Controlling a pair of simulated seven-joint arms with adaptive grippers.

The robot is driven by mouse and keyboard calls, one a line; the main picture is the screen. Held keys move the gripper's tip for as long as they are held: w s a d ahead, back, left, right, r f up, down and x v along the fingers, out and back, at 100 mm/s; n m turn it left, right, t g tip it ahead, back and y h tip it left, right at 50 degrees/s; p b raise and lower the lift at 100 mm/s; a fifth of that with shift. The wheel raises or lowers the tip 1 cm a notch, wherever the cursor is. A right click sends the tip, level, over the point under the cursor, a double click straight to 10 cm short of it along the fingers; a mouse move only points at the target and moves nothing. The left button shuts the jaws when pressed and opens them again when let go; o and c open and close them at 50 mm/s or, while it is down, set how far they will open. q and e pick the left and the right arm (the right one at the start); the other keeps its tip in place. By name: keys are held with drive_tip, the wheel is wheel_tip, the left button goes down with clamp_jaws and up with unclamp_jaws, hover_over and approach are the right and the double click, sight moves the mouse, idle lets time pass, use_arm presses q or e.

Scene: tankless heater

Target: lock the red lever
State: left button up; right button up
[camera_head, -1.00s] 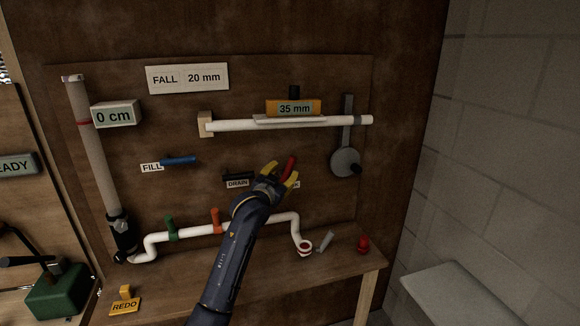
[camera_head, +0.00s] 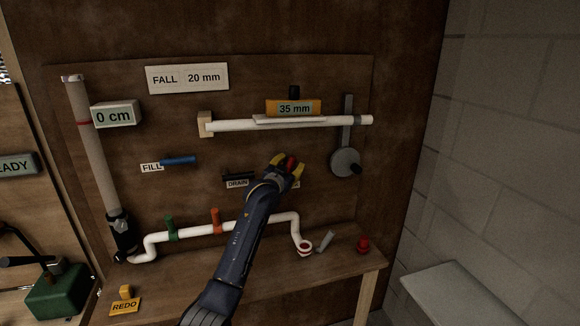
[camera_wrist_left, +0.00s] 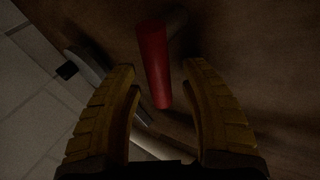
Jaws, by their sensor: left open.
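The red lever (camera_head: 290,161) is on the brown board, right of the DRAIN label, and my left gripper partly covers it in the head view. In the left wrist view the red lever (camera_wrist_left: 154,62) shows as a red bar, its lower end between the yellow fingertips. My left gripper (camera_head: 286,166) is open around the lever; in the wrist view gaps show between the lever and both fingers (camera_wrist_left: 163,80). The label beside the lever is mostly hidden behind my gripper. My right gripper is not in view.
A white pipe (camera_head: 225,125) with a 35 mm gauge (camera_head: 293,108) runs above. A grey lever with a round disc (camera_head: 345,162) hangs at right. The black DRAIN lever (camera_head: 238,176) is close on the left. A lower white pipe (camera_head: 190,231) carries green and orange handles.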

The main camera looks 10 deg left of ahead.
use_arm(q)
drive_tip(key=shift+c, duration=0.2)
clamp_jaws()
idle(0.3)
drive_tip(key=shift+w+d+f+m+g, duration=0.2)
drive_tip(key=shift+d+m+g, duration=0.1)
drive_tip(key=shift+m+g, duration=0.25)
drive_tip(key=shift+w+d+f+m+g, duration=0.15)
drive_tip(key=shift+d+m+g, duration=0.15)
drive_tip(key=shift+m+g, duration=0.25)
drive_tip(key=shift+w+d+f+m+g+y, duration=0.15)
drive_tip(key=shift+d+f+m+g+y, duration=0.1)
drive_tip(key=shift+f+m+g+y, duration=0.65)
drive_tip(key=shift+w+d+f+m+g+y, duration=0.1)
drive_tip(key=shift+d+f+m+g+y, duration=0.15)
drive_tip(key=shift+f+m+g+y, duration=0.6)
drive_tip(key=shift+w+d+f+m+g+y, duration=0.15)
drive_tip(key=shift+d+f+m+g+y, duration=0.25)
drive_tip(key=shift+m, duration=0.85)
drive_tip(key=shift+a+g, duration=0.15)
drive_tip(key=shift+g, duration=0.1)
